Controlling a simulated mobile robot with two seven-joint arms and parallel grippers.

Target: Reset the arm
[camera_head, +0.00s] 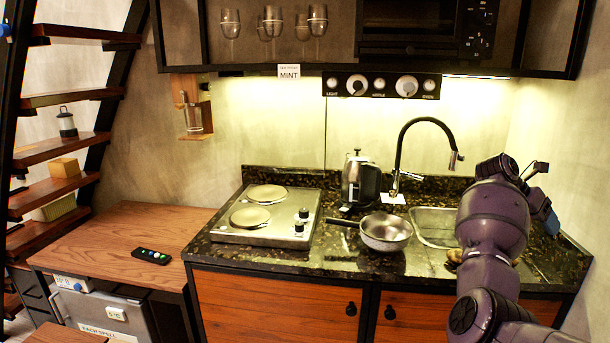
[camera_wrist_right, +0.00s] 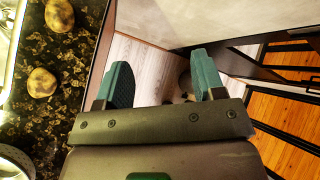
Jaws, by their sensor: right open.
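My right arm (camera_head: 490,220) rises from the lower right of the head view, in front of the sink's right side. Its right gripper (camera_head: 545,210) shows only in part, beyond the wrist, over the right end of the counter. In the wrist view the right gripper (camera_wrist_right: 163,82) has its two teal fingers spread wide with nothing between them. Past the fingers I see pale floor and a wall, just off the counter's edge. My left arm and left gripper are not in view.
The dark granite counter (camera_head: 350,262) carries a hob (camera_head: 268,217), kettle (camera_head: 358,180), pan (camera_head: 386,232) and sink (camera_head: 434,226) with a tall black tap (camera_head: 437,122). Two potato-like lumps (camera_wrist_right: 59,14) (camera_wrist_right: 41,82) lie on the counter beside the gripper. Stairs (camera_head: 60,150) stand left.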

